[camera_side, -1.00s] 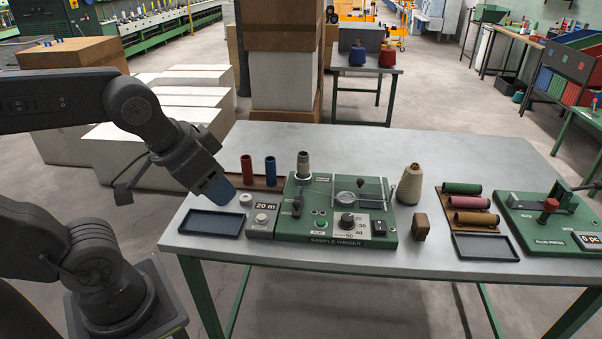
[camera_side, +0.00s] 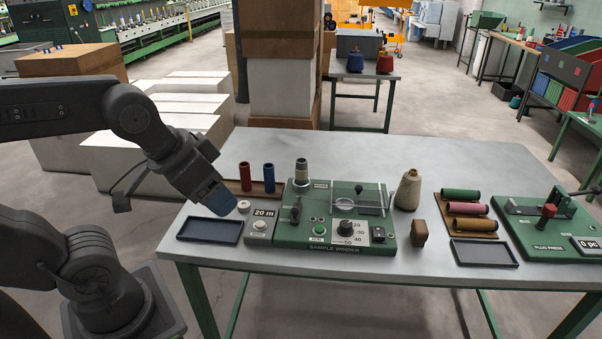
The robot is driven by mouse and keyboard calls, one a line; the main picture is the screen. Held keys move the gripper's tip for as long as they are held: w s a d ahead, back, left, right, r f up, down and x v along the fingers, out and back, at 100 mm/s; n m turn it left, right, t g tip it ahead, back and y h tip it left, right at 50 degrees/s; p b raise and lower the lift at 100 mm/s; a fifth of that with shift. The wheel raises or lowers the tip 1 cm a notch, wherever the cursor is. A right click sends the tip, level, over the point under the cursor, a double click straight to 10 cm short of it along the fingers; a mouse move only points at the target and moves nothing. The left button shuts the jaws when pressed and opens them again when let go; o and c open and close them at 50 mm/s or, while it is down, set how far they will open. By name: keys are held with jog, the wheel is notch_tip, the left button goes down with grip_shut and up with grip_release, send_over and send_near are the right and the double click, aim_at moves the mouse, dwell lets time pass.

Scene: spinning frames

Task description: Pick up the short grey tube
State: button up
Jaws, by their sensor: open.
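A short grey tube (camera_side: 301,172) stands upright at the back left of the green sample winder (camera_side: 330,249), with a pale collar around its lower part. My gripper (camera_side: 222,202) hangs at the left of the table, tilted down to the right. It is open with nothing seen in it, though the gap between its fingers is hard to make out. It is above the left dark tray and close to a small white ring (camera_side: 244,206), apart from the grey tube, which is further right and back.
A red tube (camera_side: 245,177) and a blue tube (camera_side: 269,178) stand upright behind the counter box (camera_side: 262,228). An empty dark tray (camera_side: 209,231) lies at the left. A yarn cone (camera_side: 408,190), a brown block (camera_side: 419,234) and a rack of coloured tubes (camera_side: 465,209) stand right of the winder.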

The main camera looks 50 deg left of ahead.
jog(key=n+g+y, duration=0.2)
jog(key=n, duration=0.5)
send_over(301, 161)
jog(key=s+d, duration=0.2)
jog(key=s, duration=0.2)
notch_tip(301, 161, down, 5)
jog(key=x, duration=0.7)
jog(key=shift+w+a+f, duration=0.15)
jog(key=shift+w+a, duration=0.05)
jog(key=shift+a, duration=0.2)
jog(key=shift+y, duration=0.3)
jog(key=shift+w+d+x, duration=0.15)
jog(key=shift+x, duration=1.4)
jog(key=shift+w+d+x, duration=0.1)
jog(key=shift+d+x, duration=0.1)
jog(key=shift+x, duration=1.35)
jog(key=c, duration=1)
